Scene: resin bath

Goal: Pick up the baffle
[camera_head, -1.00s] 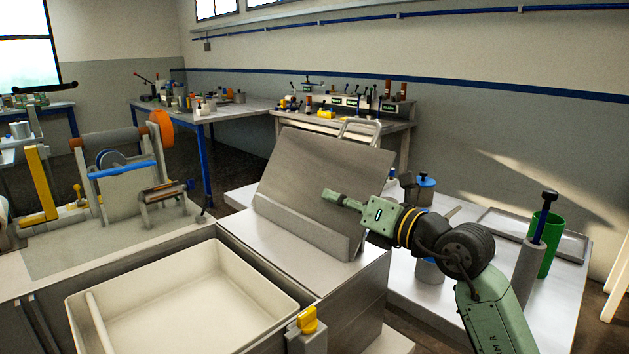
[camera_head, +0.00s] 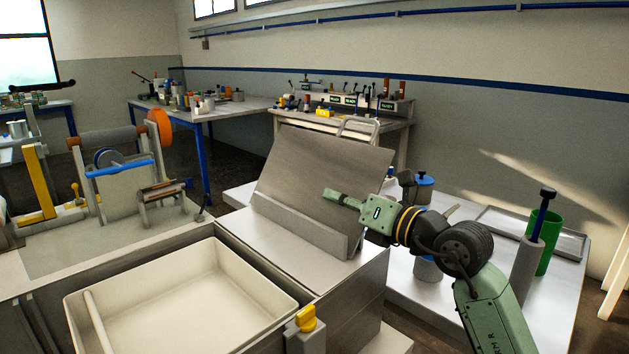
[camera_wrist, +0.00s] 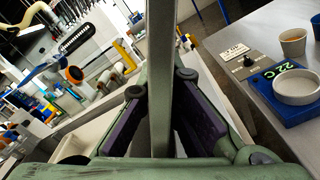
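The baffle appears to be the large grey metal plate (camera_head: 320,165) that leans back on the steel cabinet top. A low lip runs along its foot. My gripper (camera_head: 340,198) reaches in from the right at its right edge, with one finger in front of the plate. In the wrist view, the plate's edge (camera_wrist: 160,70) stands as a grey strip between the dark purple pads of my gripper (camera_wrist: 161,110). The pads' inner faces show on both sides, spread apart. The other finger is hidden behind the plate in the head view.
A white basin (camera_head: 270,287) sits at the front left, with a yellow knob (camera_head: 306,318) at its corner. A green cup (camera_head: 547,245) and a grey cylinder (camera_head: 527,268) stand on the white table at right. A roller stand (camera_head: 125,185) stands at left.

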